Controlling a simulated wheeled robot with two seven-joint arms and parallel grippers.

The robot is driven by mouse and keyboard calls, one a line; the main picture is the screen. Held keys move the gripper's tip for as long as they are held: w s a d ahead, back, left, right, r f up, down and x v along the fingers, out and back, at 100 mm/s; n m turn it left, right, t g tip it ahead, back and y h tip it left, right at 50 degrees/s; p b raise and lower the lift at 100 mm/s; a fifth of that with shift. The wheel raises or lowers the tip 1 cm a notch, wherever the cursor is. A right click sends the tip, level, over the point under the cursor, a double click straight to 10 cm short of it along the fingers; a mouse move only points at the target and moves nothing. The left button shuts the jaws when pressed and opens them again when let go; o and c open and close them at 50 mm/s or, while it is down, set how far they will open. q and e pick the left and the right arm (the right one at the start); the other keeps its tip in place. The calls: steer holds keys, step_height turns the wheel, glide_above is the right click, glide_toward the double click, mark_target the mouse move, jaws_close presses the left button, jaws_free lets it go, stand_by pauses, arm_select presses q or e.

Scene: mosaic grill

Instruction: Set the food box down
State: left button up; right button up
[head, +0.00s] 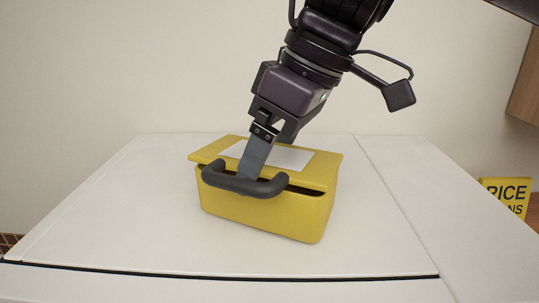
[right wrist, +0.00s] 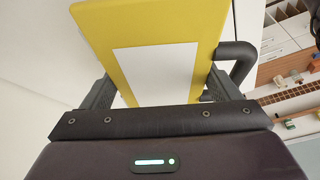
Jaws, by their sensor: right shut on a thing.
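The food box (head: 265,213) is yellow with a white label on its lid and a dark grey handle (head: 215,178) along its front. My right gripper (head: 249,172) reaches down from above and is shut on the handle. The box is over the white surface (head: 95,225), roughly upright and turned a little. I cannot tell whether its bottom touches the surface. In the right wrist view the yellow lid (right wrist: 95,30) fills the upper middle, with the handle (right wrist: 238,62) at its right. The fingertips are mostly hidden there. My left gripper is not in view.
The white surface is clear around the box and ends at a dark front edge (head: 200,270). A yellow sign with black lettering (head: 507,196) stands beyond it at the far right. The right wrist view shows shelves with small items (right wrist: 290,90) far off at the right.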

steer(key=shift+f, duration=0.3)
steer(key=o, duration=1.9)
steer(key=shift+o, duration=0.2)
steer(key=v, duration=1.2)
